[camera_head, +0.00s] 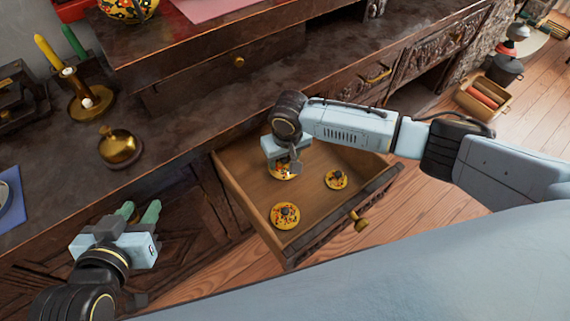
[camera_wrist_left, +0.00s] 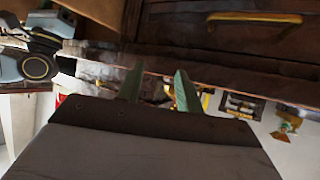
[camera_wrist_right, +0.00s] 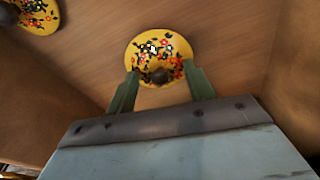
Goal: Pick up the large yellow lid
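Several yellow lids with painted flowers and dark knobs lie in the open drawer. One lid (camera_wrist_right: 158,45) is partly hidden under my right gripper (camera_head: 293,168) in the head view. In the right wrist view its dark knob is between the two fingertips of that gripper (camera_wrist_right: 161,72), which is open; I cannot tell whether they touch the lid. Another yellow lid (camera_head: 285,216) lies near the drawer's front left, and a smaller-looking one (camera_head: 337,179) lies to the right. My left gripper (camera_head: 139,209) is open and empty, away from the drawer, in front of the cabinet.
The wooden drawer (camera_head: 240,195) has side walls and a brass knob (camera_head: 360,222) on its front. A box (camera_head: 484,98) stands on the floor at right.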

